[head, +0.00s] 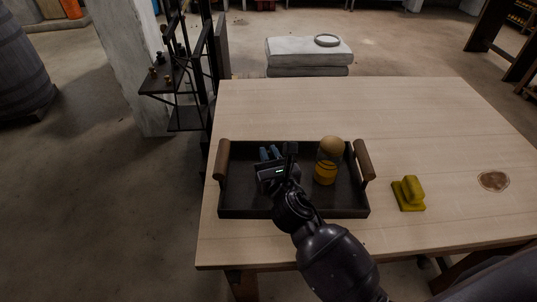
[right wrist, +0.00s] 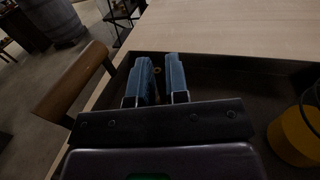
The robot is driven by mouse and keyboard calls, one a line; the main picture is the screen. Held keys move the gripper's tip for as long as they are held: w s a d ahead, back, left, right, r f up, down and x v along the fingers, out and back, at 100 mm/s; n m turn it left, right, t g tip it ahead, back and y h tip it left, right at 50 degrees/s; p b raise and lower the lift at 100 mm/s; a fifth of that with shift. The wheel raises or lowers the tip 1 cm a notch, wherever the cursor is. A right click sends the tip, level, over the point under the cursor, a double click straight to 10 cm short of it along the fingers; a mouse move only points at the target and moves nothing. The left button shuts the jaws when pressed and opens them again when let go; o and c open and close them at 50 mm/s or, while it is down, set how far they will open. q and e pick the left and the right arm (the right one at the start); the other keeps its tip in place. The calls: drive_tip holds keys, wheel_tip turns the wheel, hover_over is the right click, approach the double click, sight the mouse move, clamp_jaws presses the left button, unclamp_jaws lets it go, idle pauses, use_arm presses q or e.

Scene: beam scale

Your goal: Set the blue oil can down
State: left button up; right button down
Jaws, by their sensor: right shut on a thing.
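My right gripper (head: 270,154) is over the left part of the dark tray (head: 245,211), pointing toward its far side. In the right wrist view its two blue-grey fingers (right wrist: 159,82) stand close together with a narrow gap. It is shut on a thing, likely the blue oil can. Only a small brass-coloured bit (right wrist: 157,71) shows between the fingers, and the can's body cannot be made out. Whether it touches the tray floor cannot be told. My left gripper is not in view.
A yellow jar with a tan round top (head: 326,172) stands in the tray, right of the gripper. The tray has wooden handles at both ends. A yellow block with a grip (head: 409,193) and a brown round patch (head: 493,181) lie right. The table's far part (head: 340,105) is clear.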

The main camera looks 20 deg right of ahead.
drive_tip(key=shift+f, duration=0.1)
drive_tip(key=c, duration=1.6)
unclamp_jaws()
drive_tip(key=shift+f, duration=0.1)
drive_tip(key=o, duration=0.5)
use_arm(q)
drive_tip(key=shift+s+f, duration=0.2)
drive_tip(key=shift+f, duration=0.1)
use_arm(e)
drive_tip(key=shift+r, duration=0.25)
drive_tip(key=s, duration=1.1)
drive_tip(key=shift+s+a, duration=0.25)
drive_tip(key=shift+s, duration=0.15)
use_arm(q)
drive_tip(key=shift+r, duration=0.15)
use_arm(e)
drive_tip(key=shift+s, duration=0.1)
